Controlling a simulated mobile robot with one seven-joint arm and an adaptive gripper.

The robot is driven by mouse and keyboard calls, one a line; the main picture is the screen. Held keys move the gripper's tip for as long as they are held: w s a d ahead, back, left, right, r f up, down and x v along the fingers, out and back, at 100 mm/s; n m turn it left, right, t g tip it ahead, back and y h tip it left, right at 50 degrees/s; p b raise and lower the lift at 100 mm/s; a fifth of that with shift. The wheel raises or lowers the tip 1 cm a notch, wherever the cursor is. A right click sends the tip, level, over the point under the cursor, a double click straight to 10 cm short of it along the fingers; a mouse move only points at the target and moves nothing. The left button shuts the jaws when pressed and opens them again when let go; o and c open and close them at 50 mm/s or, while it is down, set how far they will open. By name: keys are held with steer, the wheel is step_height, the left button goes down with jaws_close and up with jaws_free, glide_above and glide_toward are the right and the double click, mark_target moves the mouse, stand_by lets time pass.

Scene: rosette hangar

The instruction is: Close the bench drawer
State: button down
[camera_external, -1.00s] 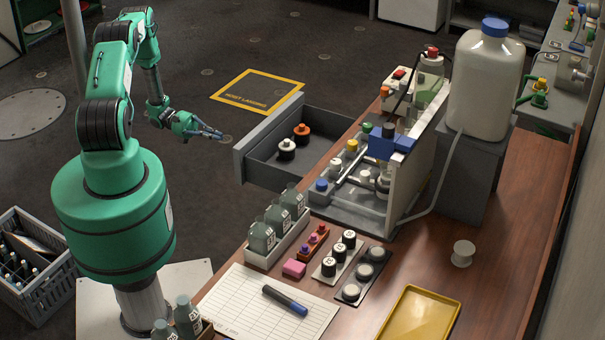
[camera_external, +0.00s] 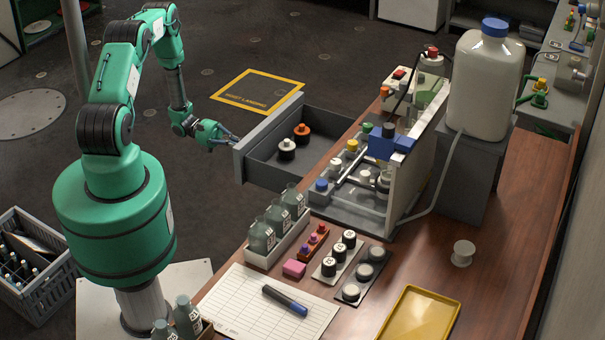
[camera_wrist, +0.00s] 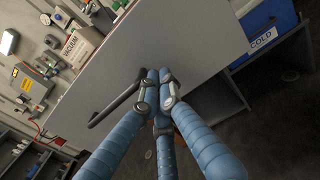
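The bench drawer (camera_external: 266,127) is grey and stands pulled out from the bench's left side in the external view. Its inside shows, holding a white-topped black item (camera_external: 286,149) and an orange-topped one (camera_external: 302,134). My gripper (camera_external: 236,140) is at the outer face of the drawer front, close to its near end; whether it touches cannot be told. In the wrist view the flat grey drawer front (camera_wrist: 200,55) fills the middle, with a dark bar handle (camera_wrist: 108,113) just left of the fingers. My gripper's blue fingers (camera_wrist: 153,76) are drawn together at their tips, with nothing visible between them.
A grey crate (camera_external: 38,268) stands on the floor beside my base. The floor left of the drawer is open.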

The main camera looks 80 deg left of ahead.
steer(key=shift+x, duration=0.95)
steer(key=shift+w+d, duration=0.1)
steer(key=x, duration=3.3)
steer(key=shift+w+d+f+b, duration=0.15)
steer(key=shift+w+d+b, duration=0.05)
steer(key=shift+d+b, duration=0.1)
steer(key=shift+w+d, duration=0.45)
steer(key=shift+w, duration=0.1)
steer(key=shift+a, duration=0.1)
steer(key=p+v, duration=0.1)
steer(key=v, duration=1.3)
steer(key=shift+s, duration=0.1)
